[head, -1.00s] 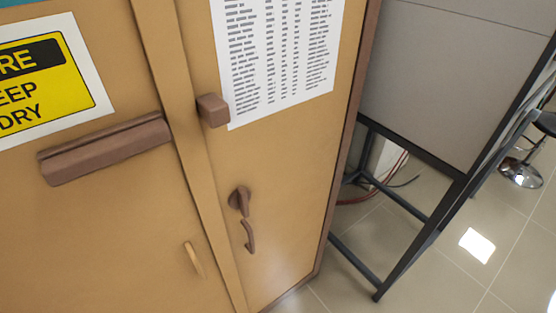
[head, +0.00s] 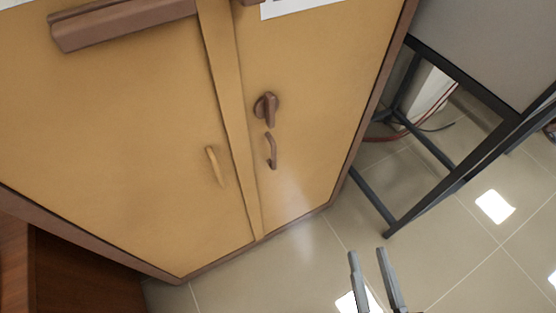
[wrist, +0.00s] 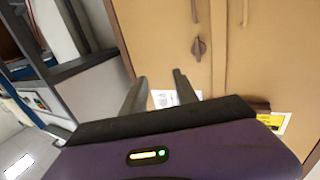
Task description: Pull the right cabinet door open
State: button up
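The right cabinet door (head: 315,115) is tan and looks closed against the centre strip. It carries a brown turn latch (head: 267,108) and, below it, a brown pull handle (head: 271,151). In the wrist view the latch (wrist: 199,48) and part of the handle (wrist: 194,11) show ahead of the fingers, upside down. My gripper (head: 369,252) is in front of the cabinet, below and right of the handle in the head view. Its two fingers are apart with nothing between them, and they do not touch the handle.
The left door (head: 120,120) has a small tan handle (head: 215,167) and a brown bar (head: 125,22). A dark metal stand (head: 455,170) is right of the cabinet, with red cables behind it. Tiled floor (head: 290,265) is open in front.

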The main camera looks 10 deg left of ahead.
aim_at(275, 155)
jog(key=shift+w+a+f+n+g+y+b, duration=0.15)
jog(key=shift+w+a+f+n+y+b, duration=0.4)
jog(key=shift+w+a+f, duration=2.2)
jog(key=shift+w+a+f+n+g+y+b, duration=0.2)
jog(key=shift+w+a+f+y+b, duration=0.65)
jog(key=shift+w+a, duration=3.9)
jog(key=shift+w+a+f+n+g+y+b, duration=0.3)
jog(key=shift+w+a+f+b, duration=1)
jog(key=shift+w, duration=4.45)
jog(key=shift+a+f+p, duration=0.15)
jog(key=shift+a+p, duration=0.2)
jog(key=shift+a, duration=0.1)
jog(key=shift+c, duration=0.2)
grip_shut()
